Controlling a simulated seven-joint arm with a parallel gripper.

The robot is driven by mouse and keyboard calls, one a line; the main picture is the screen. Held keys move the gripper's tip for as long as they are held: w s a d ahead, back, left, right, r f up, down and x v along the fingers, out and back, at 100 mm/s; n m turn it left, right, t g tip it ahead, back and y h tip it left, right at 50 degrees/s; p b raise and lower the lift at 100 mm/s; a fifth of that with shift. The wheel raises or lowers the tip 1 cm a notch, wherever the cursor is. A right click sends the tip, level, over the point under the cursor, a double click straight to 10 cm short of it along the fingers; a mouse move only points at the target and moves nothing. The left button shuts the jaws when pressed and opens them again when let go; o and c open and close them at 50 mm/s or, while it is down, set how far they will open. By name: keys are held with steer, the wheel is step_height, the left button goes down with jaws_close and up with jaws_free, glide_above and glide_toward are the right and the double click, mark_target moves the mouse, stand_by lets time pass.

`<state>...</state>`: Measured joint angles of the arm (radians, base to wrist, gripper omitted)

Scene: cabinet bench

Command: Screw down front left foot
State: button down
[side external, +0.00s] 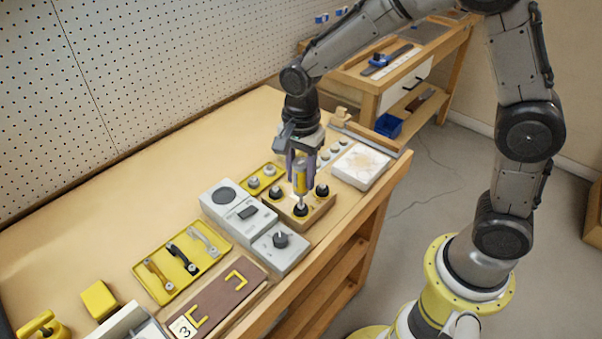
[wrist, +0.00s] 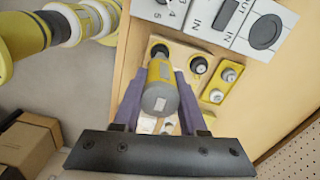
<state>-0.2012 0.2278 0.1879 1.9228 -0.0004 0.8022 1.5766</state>
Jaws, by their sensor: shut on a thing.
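My gripper (side external: 299,172) is shut on a yellow and grey driver-like tool (side external: 299,183), held upright. In the wrist view the tool (wrist: 160,88) shows its grey round end between the purple fingers. Below it is a wooden block (side external: 318,218) with black round feet on top. The tool's lower end is at or just above the near foot (side external: 300,210); I cannot tell whether it touches. Other feet stand at the left (side external: 276,193) and right (side external: 322,189) of the block. Two feet show in the wrist view, one (wrist: 160,50) right beside the tool. Any foot behind the tool is hidden.
A yellow tray (side external: 254,188) with grey-topped pieces lies behind the block. A grey and white box (side external: 238,213) and a dial box (side external: 286,259) stand close on the left. A white square plate (side external: 360,168) lies at the right. The bench edge is near the front.

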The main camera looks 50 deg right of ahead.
mark_target(301, 162)
steer(key=shift+f, duration=0.65)
stand_by(2.1)
steer(key=shift+r, duration=3.05)
